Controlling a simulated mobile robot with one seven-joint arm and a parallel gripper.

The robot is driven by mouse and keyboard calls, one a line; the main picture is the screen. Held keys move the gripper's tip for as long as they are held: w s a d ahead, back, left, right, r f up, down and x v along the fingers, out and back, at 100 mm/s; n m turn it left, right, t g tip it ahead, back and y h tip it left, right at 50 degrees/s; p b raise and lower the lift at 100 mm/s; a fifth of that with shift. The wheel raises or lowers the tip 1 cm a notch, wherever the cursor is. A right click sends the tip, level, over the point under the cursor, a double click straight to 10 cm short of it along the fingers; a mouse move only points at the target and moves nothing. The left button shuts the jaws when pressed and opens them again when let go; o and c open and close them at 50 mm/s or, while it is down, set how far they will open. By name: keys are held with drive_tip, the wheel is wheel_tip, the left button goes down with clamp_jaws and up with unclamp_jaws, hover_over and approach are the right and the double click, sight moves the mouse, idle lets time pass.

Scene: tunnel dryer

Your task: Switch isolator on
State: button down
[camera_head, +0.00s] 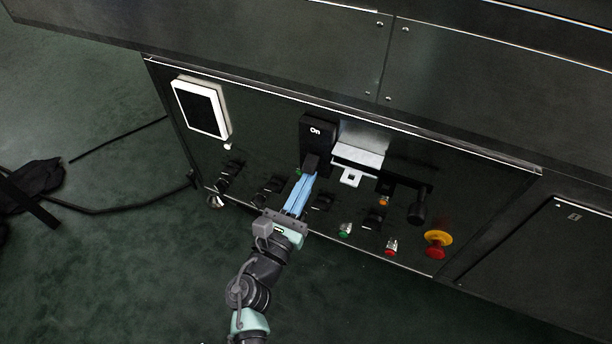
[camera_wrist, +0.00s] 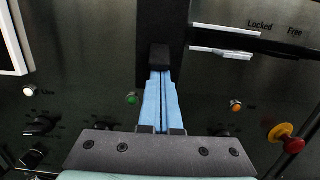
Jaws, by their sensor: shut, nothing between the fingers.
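The isolator (camera_head: 317,130) is a black upright box on the dark panel, with a white "On" label near its top. Its black handle (camera_head: 311,163) sticks out at the lower end of the box. My gripper (camera_head: 309,179) has light blue fingers, which lie together just below the handle. In the wrist view, the fingertips (camera_wrist: 160,76) meet the underside of the black handle (camera_wrist: 159,57); I cannot tell whether they touch it. The fingers are shut and hold nothing. The isolator's lower part is partly hidden behind the handle and fingers.
Right of the isolator is a silver latch (camera_head: 357,160) and a black lever (camera_head: 419,207). Several black knobs, a green button (camera_head: 345,230), a red button (camera_head: 391,246) and a yellow-red emergency stop (camera_head: 437,243) sit lower. A white-framed screen (camera_head: 201,108) is at left. Cables lie on the floor.

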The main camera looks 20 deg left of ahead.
sight(308, 171)
drive_tip(key=shift+s+r+g+p, duration=0.2)
drive_tip(key=shift+r+g+p, duration=0.35)
drive_tip(key=shift+p, duration=1.9)
drive_tip(key=r+g+p, duration=0.1)
drive_tip(key=p, duration=0.4)
drive_tip(key=r+g+p, duration=0.1)
drive_tip(key=p, duration=0.5)
drive_tip(key=shift+s+r+g, duration=0.15)
drive_tip(key=shift+s+g, duration=0.1)
drive_tip(key=shift+g, duration=0.1)
drive_tip(key=r+g+p, duration=0.1)
drive_tip(key=g+p, duration=0.1)
drive_tip(key=p, duration=0.6)
drive_tip(key=shift+s, duration=0.15)
drive_tip(key=shift+f+g, duration=0.3)
drive_tip(key=shift+f, duration=0.2)
drive_tip(key=shift+s+r+p, duration=0.1)
drive_tip(key=shift+r+p, duration=0.55)
drive_tip(key=shift+r, duration=0.2)
drive_tip(key=shift+r, duration=0.1)
